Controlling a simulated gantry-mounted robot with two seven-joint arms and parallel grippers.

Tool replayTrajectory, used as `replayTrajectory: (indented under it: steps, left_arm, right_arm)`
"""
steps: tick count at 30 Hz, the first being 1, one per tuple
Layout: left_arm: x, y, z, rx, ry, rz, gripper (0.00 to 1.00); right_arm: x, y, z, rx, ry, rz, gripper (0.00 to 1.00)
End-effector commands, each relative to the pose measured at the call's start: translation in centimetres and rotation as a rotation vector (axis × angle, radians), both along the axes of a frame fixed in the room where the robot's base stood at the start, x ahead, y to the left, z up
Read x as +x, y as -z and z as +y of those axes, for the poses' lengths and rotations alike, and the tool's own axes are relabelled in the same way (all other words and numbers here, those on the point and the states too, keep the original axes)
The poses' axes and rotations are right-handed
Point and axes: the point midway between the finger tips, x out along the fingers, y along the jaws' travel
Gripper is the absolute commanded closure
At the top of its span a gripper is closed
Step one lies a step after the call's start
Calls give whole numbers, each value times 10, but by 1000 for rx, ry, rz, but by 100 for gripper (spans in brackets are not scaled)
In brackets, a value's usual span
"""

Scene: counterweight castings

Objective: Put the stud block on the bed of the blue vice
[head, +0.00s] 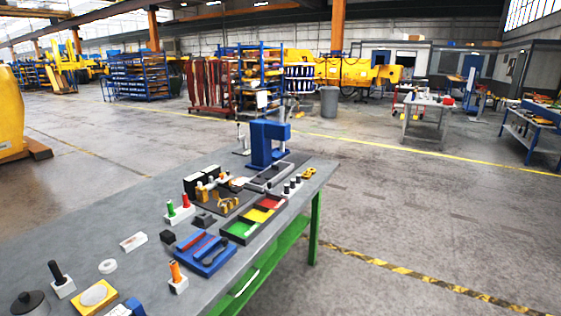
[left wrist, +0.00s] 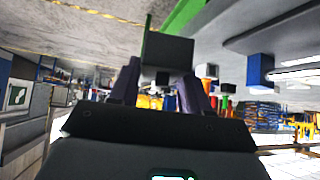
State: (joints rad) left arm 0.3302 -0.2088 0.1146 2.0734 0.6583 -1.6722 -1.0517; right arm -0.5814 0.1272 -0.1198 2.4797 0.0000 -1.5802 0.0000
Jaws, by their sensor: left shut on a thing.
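In the left wrist view, which looks upside down, my left gripper (left wrist: 162,88) is shut on a dark grey block (left wrist: 168,50). A smaller dark part of it shows between the fingers; I take it for the stud block, but cannot make out its details. My left gripper is outside the head view, and my right gripper shows in neither view. A blue part (head: 131,307) is cut off by the bottom edge of the head view; I cannot tell if it is the blue vice. A blue upright body (left wrist: 260,70) by the table also shows in the wrist view.
The grey table (head: 120,212) holds a blue press (head: 265,150), a tray with green, yellow and red sections (head: 239,229), a blue tray (head: 219,262), an orange-handled tool (head: 176,273) and a white ring (head: 107,266). The table's left back part is bare.

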Motion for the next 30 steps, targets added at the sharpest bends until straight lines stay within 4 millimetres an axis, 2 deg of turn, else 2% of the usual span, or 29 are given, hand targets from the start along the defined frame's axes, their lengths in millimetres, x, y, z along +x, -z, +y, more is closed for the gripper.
replayTrajectory:
  steps: [2,8,10,15,20,30]
  left_arm:
    - [-9,3,-15,5,7,-3,100]
    - [-26,5,-43,5,14,-3,100]
    - [-26,-10,-42,2,1,-4,100]
    - [-25,-29,-38,3,-28,-3,100]
    - [-25,-57,-33,3,-67,-3,100]
    - [-26,-128,-26,6,-162,-2,100]
  right_arm:
    - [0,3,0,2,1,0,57]
    - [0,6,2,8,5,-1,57]
    - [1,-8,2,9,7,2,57]
    - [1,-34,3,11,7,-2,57]
    - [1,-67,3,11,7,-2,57]
    - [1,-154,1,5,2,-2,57]
